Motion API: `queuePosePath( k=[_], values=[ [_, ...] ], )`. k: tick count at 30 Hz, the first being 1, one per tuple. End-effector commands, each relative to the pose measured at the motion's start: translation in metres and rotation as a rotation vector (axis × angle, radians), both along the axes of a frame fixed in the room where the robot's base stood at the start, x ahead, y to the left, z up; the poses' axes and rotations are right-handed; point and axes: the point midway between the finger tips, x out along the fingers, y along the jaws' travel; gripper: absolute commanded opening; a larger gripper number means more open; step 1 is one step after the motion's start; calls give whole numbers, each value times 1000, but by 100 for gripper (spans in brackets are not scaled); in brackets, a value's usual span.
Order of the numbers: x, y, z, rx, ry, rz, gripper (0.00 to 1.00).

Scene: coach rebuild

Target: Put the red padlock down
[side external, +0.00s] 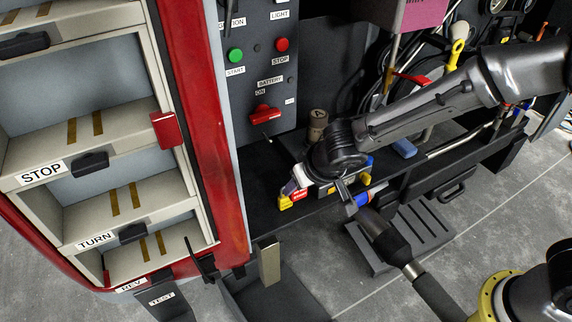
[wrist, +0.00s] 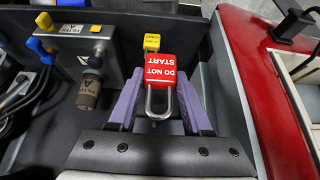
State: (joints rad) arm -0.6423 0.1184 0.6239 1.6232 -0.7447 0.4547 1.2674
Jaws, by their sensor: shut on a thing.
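The red padlock (wrist: 160,68) has a white "DO NOT START" label and a metal shackle that points back toward my wrist in the wrist view. My gripper (wrist: 160,82) has purple fingers, shut on the sides of the padlock body. In the side external view the padlock (side external: 300,194) shows at the tip of my gripper (side external: 298,185), over the dark shelf. A small yellow piece (wrist: 152,42) lies just beyond the padlock; it also shows in the side external view (side external: 285,202). I cannot tell whether the padlock touches the shelf.
The dark shelf (side external: 262,172) has bare room left of the padlock. A grey box with yellow and blue knobs (wrist: 85,40) and a brown cylinder (wrist: 90,92) stand to the left in the wrist view. The red cabinet edge (side external: 205,120) and control panel (side external: 262,60) bound the shelf.

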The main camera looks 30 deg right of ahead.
Motion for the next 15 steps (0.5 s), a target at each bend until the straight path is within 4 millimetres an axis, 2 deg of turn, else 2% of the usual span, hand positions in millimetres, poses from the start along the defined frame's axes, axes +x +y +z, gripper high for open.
queuePosePath(
  k=[4, 9, 11, 14, 15],
  values=[
    [-21, 1, 0, 0, 0, 2, 0],
    [-29, -8, -1, 0, -1, -12, 0],
    [-27, -19, -3, -1, 0, -28, 0],
    [-19, -49, -7, -1, 0, -71, 0],
    [-15, -65, -10, -3, 0, -92, 0]
  ],
)
